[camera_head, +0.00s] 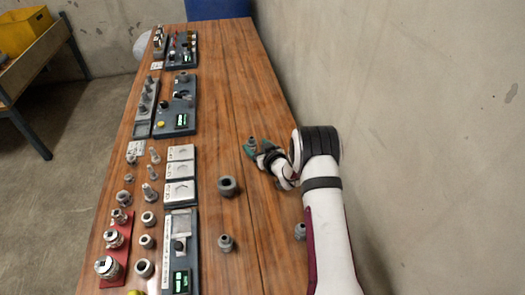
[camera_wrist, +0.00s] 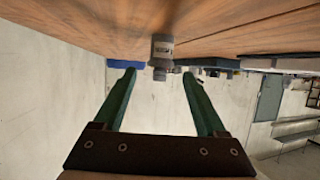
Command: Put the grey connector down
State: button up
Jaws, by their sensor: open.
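My gripper (camera_head: 251,146) is low over the right part of the wooden table in the head view. In the wrist view its two green fingers (camera_wrist: 159,76) are spread apart. A grey connector (camera_wrist: 162,52) with a small label shows between and just past the fingertips, with clear gaps on both sides. The wrist picture is upside down, and the connector's wide end meets the table surface (camera_wrist: 100,25) at the top. In the head view I cannot clearly separate this connector from the gripper.
Other grey fittings stand on the table: a wide ring-like one (camera_head: 227,186), one nearer (camera_head: 225,243), and one beside my arm (camera_head: 300,231). Panels, white plates (camera_head: 180,170) and a red rack (camera_head: 117,255) fill the left side. A concrete wall (camera_head: 400,90) runs along the right.

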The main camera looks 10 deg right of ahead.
jog(key=v, duration=0.7)
jog(key=shift+s+r, duration=0.1)
jog(key=shift+s, duration=0.05)
jog(key=shift+d+r, duration=0.1)
jog(key=s+d+r+m+g+h, duration=0.3)
jog(key=s+r+m+g+h, duration=0.25)
jog(key=s+r, duration=0.75)
jog(key=s+a+r+m+g+y, duration=0.1)
jog(key=s+a+g, duration=0.1)
jog(key=s, duration=0.8)
jog(key=s+a+m+g+y, duration=0.1)
jog(key=s+a+g, duration=0.2)
jog(key=s, duration=0.6)
jog(key=s+a+r+m+g+y, duration=0.1)
jog(key=s+a+g, duration=0.2)
jog(key=s, duration=0.7)
jog(key=shift+s+a+r+y, duration=0.25)
jog(key=shift+s+r+y, duration=0.05)
jog(key=shift+y, duration=0.05)
jog(key=shift+o, duration=0.5)
jog(key=shift+w, duration=0.1)
